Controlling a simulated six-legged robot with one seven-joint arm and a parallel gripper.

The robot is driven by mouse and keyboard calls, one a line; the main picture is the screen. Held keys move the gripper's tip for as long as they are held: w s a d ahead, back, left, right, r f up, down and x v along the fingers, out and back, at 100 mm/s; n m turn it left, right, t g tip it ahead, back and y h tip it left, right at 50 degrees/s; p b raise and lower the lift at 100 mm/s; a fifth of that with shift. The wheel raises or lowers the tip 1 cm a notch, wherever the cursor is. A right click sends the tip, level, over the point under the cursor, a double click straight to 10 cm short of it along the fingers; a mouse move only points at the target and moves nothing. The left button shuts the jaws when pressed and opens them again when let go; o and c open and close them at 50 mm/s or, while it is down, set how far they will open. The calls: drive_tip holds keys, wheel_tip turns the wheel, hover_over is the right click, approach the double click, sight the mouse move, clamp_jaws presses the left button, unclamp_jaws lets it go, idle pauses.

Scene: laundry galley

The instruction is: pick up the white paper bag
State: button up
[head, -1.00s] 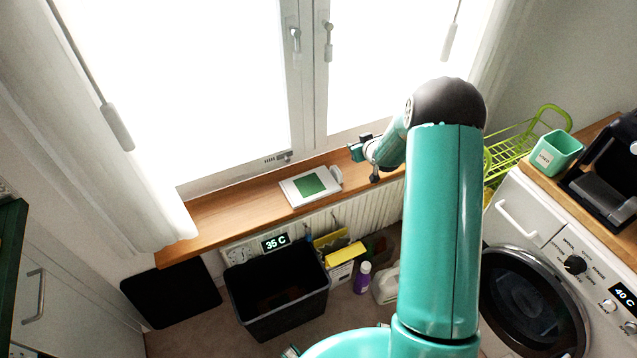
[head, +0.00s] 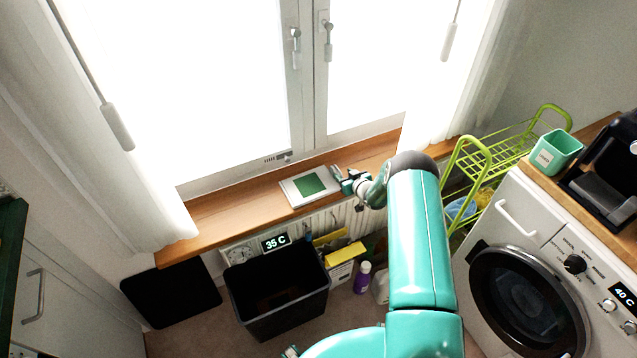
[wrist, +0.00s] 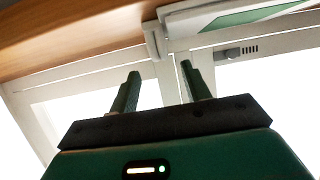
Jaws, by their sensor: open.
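A flat white item with a green square, seemingly the white paper bag (head: 294,191), lies on the wooden windowsill. It also shows at the top edge of the wrist view (wrist: 215,18), partly cut off. A small pale part (wrist: 153,38) sticks out at its near end. My gripper (head: 343,181) is just right of the bag in the head view, close to its right end. In the wrist view my gripper (wrist: 160,72) has its two fingers apart with nothing held between them. I cannot tell whether a finger touches the bag.
The wooden sill (head: 225,213) is clear left of the bag. The window (head: 240,90) rises behind it. Below stand a black bin (head: 275,300), a yellow-topped box (head: 345,262) and a purple bottle (head: 362,278). A green rack (head: 475,160) and a washing machine (head: 530,290) are at right.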

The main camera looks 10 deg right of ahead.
sight(337, 170)
drive_tip(key=shift+x, duration=3.3)
drive_tip(key=shift+a+r, duration=0.1)
clamp_jaws()
